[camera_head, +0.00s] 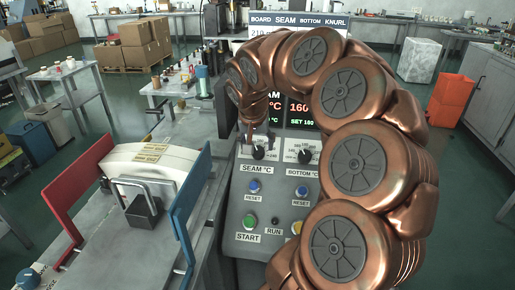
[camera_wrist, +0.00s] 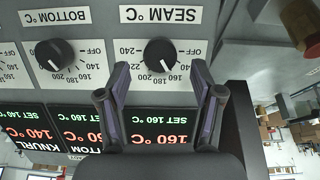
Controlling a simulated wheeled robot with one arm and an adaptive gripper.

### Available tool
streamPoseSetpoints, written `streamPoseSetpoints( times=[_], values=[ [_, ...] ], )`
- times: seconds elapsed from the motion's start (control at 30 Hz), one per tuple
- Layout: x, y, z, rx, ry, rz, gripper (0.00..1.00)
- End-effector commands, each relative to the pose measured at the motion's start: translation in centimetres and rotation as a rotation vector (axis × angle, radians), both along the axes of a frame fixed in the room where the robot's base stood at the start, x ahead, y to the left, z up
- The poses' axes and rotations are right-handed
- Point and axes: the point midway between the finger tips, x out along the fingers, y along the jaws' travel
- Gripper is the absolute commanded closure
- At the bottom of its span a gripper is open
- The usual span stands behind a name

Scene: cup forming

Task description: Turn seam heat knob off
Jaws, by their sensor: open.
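The seam heat knob (camera_wrist: 160,55) is black and round with a light pointer line, above the SEAM °C label. It appears upside down in the wrist view, and its pointer is turned toward the numbers, away from OFF. It also shows in the head view (camera_head: 258,152). My gripper (camera_wrist: 159,68) is open, its two fingers spread left and right of the knob in the picture. Nothing is between the fingers; whether the tips touch the panel is unclear. In the head view my gripper (camera_head: 247,130) hangs just above the knob, partly hidden by my arm.
The bottom heat knob (camera_wrist: 55,55) sits close beside the seam knob. Displays (camera_wrist: 165,130) read 160 °C and SET 160 °C. Below the knobs are blue reset buttons (camera_head: 254,186) and a green start button (camera_head: 250,221). A blue plate (camera_head: 190,210) stands left of the panel.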

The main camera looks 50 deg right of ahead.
Motion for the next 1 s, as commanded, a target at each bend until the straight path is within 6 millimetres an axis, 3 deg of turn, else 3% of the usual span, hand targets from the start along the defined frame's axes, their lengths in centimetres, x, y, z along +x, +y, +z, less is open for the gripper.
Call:
streamPoseSetpoints(
  times=[0.3, 0.67, 1.0],
  values=[
    [0.6, -1.2, -3.2, -0.001, 0.001, -0.003, 0.34],
    [0.7, -1.4, -3.7, 0.000, -0.001, -0.002, 0.34],
    [0.7, -1.4, -3.7, 0.000, -0.002, -0.003, 0.68]
  ],
)
